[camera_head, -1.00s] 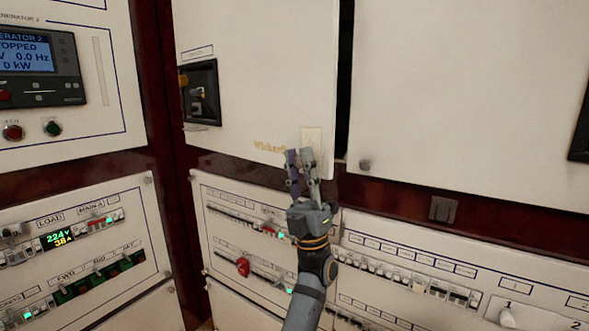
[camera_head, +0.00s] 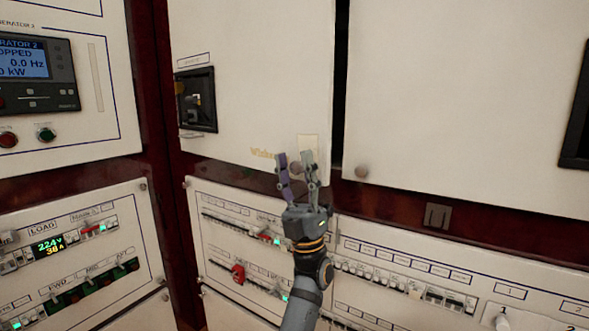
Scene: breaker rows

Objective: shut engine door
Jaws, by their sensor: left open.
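The engine door seems to be the white upper panel (camera_head: 260,75) with faint gold lettering and a pale rectangular plate (camera_head: 308,148) at its lower right. A dark gap runs along its right edge, beside another white panel (camera_head: 460,100). My left gripper (camera_head: 297,163) is open, its two fingers pointing up in front of the door's lower right corner. The fingers overlap the plate and part of the lettering. I cannot tell whether they touch the door. No right gripper shows.
A black recessed latch or switch box (camera_head: 196,99) sits on the door's left side. Below are breaker rows with a red knob (camera_head: 238,274). A generator display (camera_head: 25,60) is at left.

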